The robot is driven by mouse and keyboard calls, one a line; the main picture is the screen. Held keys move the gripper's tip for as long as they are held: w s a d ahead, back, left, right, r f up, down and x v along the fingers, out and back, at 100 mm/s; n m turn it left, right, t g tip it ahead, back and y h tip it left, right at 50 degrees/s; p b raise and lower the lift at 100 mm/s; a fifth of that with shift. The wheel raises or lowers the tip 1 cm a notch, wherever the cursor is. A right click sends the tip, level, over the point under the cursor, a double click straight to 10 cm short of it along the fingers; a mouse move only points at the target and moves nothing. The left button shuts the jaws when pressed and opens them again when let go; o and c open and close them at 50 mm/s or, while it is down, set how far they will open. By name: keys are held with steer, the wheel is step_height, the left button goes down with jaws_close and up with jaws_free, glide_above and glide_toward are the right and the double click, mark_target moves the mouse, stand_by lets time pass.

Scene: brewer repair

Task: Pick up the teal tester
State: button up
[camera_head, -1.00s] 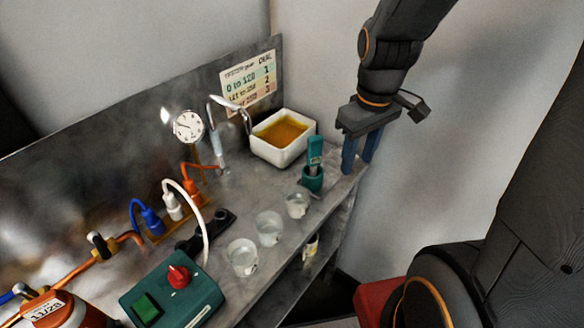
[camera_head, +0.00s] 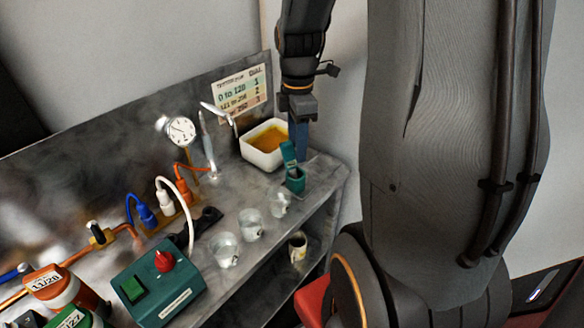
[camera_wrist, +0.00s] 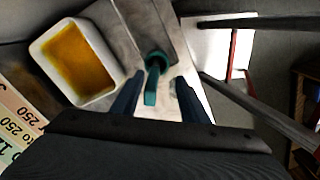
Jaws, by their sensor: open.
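The teal tester (camera_head: 289,154) stands in a teal cup-like holder (camera_head: 296,181) near the far right end of the metal bench, leaning a little to the left in the head view. In the wrist view the tester (camera_wrist: 152,84) lies between the two blue fingers, with the holder (camera_wrist: 157,58) beyond it. My gripper (camera_head: 300,152) is open, pointing down, just behind and beside the tester in the head view. In the wrist view the gripper (camera_wrist: 156,95) has a finger on each side with visible gaps. Whether a finger touches the tester cannot be told.
A white tub of amber liquid (camera_head: 264,145) stands close left of the tester. Several clear cups line the bench's front edge, the nearest to the holder being a small cup (camera_head: 280,203). A gauge (camera_head: 180,131), a bent tap and a green switch box (camera_head: 160,285) stand further left.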

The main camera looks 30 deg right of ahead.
mark_target(296, 167)
steer(key=shift+w+d+f+p, duration=0.1)
steer(key=shift+f+p, duration=0.25)
steer(key=shift+f, duration=0.65)
steer(key=shift+w+a+f+p, duration=0.15)
steer(key=shift+f+p, duration=0.15)
steer(key=shift+f, duration=0.65)
steer(key=shift+w+d+f+p, duration=0.15)
steer(key=shift+f+p, duration=0.2)
steer(key=shift+f, duration=0.65)
steer(key=shift+c, duration=0.2)
jaws_close()
